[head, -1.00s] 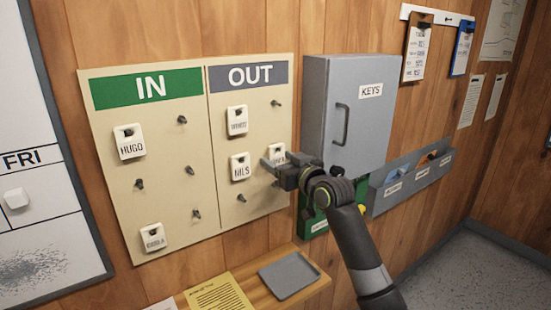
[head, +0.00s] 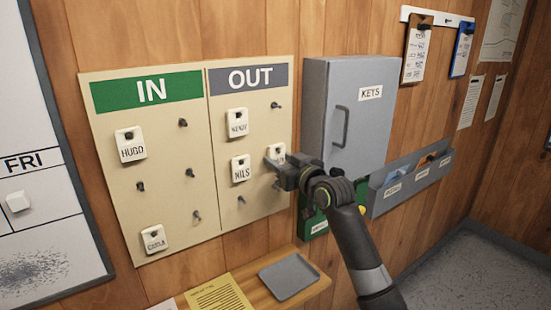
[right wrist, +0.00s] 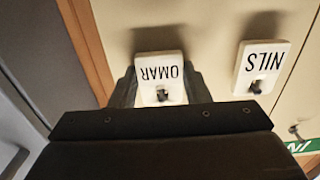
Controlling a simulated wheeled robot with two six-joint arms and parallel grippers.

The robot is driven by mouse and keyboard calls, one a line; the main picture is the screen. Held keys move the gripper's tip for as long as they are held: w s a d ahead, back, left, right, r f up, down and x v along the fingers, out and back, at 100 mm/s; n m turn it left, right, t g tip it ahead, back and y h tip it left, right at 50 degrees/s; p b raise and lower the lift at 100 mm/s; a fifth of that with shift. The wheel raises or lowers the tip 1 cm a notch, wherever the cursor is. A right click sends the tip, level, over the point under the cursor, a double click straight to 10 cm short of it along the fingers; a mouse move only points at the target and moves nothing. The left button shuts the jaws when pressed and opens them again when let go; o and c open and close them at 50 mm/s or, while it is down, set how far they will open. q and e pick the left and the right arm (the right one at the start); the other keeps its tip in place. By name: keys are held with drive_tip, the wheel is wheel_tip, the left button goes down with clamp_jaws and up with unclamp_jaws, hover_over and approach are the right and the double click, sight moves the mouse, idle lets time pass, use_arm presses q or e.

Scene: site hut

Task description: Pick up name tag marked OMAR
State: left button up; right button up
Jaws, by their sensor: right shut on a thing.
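The white name tag marked OMAR (right wrist: 160,72) hangs on a peg of the OUT half of the board, upside down in the right wrist view. In the head view the tag (head: 277,151) is mostly hidden behind my right gripper (head: 275,163). My right gripper (right wrist: 160,88) is shut on the OMAR tag, with a finger at each side of it. The tag's peg still shows through its hole. My left gripper is not in view.
The NILS tag (head: 241,169) hangs just left of the gripper, and it also shows in the right wrist view (right wrist: 262,68). Another tag (head: 237,122) hangs above it. The grey key cabinet (head: 345,110) stands out from the wall at right. A shelf with a grey tray (head: 289,276) is below.

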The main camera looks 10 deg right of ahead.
drive_tip(key=shift+s, duration=0.15)
drive_tip(key=p+v, duration=0.3)
drive_tip(key=v, duration=0.3)
drive_tip(key=shift+s+d, duration=0.15)
drive_tip(key=shift+s, duration=0.25)
idle(0.8)
